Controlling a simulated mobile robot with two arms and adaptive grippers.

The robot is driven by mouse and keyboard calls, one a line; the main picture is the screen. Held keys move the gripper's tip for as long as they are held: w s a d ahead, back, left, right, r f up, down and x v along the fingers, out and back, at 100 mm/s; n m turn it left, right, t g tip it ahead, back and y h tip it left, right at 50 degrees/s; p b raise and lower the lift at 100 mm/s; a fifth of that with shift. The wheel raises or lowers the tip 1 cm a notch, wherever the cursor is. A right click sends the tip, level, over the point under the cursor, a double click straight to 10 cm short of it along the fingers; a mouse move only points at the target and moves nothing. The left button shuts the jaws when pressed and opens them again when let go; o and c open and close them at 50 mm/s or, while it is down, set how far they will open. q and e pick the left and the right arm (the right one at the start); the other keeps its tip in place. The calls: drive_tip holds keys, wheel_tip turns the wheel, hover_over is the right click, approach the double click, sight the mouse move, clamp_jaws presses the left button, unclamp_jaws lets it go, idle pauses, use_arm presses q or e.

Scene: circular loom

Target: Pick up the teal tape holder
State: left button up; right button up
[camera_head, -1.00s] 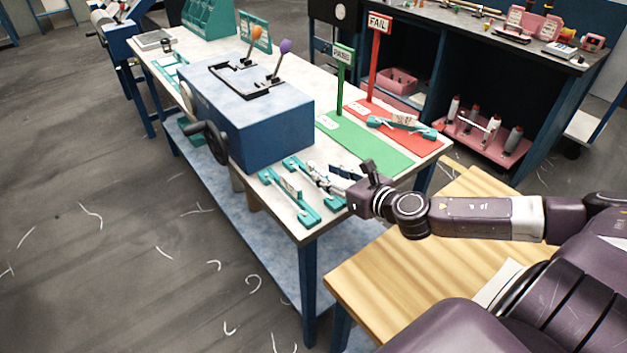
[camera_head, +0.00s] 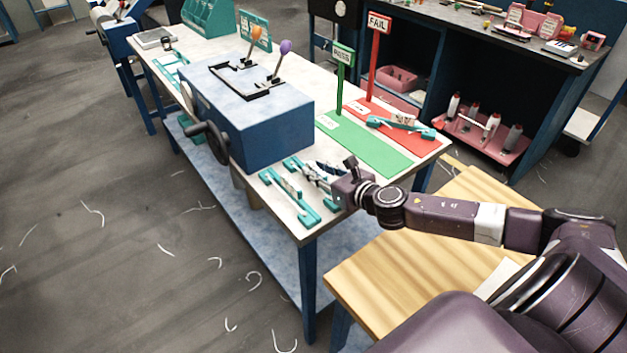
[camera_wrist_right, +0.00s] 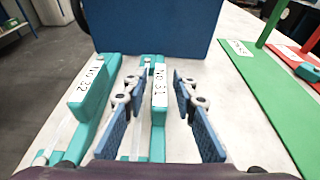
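Two teal tape holders with white labels lie side by side at the table's near end. In the right wrist view, the holder labelled 31 (camera_wrist_right: 158,120) is in the middle and the holder labelled 32 (camera_wrist_right: 90,92) is at the left; that outer one also shows in the head view (camera_head: 291,197). My right gripper (camera_wrist_right: 158,84) is open, with its blue-padded fingers on either side of holder 31, showing gaps. In the head view, the right gripper (camera_head: 324,171) partly hides that holder. Another teal holder (camera_head: 400,126) lies on the red mat. My left gripper is in neither view.
A blue machine box (camera_head: 250,118) with levers and a crank stands just behind the holders. A green mat (camera_head: 368,147) and a red mat (camera_head: 418,142) with PASS and FAIL signs lie to the right. A wooden table (camera_head: 400,280) is below my right arm.

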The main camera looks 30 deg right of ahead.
sight(317, 169)
clamp_jaws()
drive_tip(key=shift+r, duration=0.1)
wheel_tip(317, 169, up, 20)
drive_tip(key=p, duration=0.3)
drive_tip(key=shift+c, duration=1.7)
unclamp_jaws()
clamp_jaws()
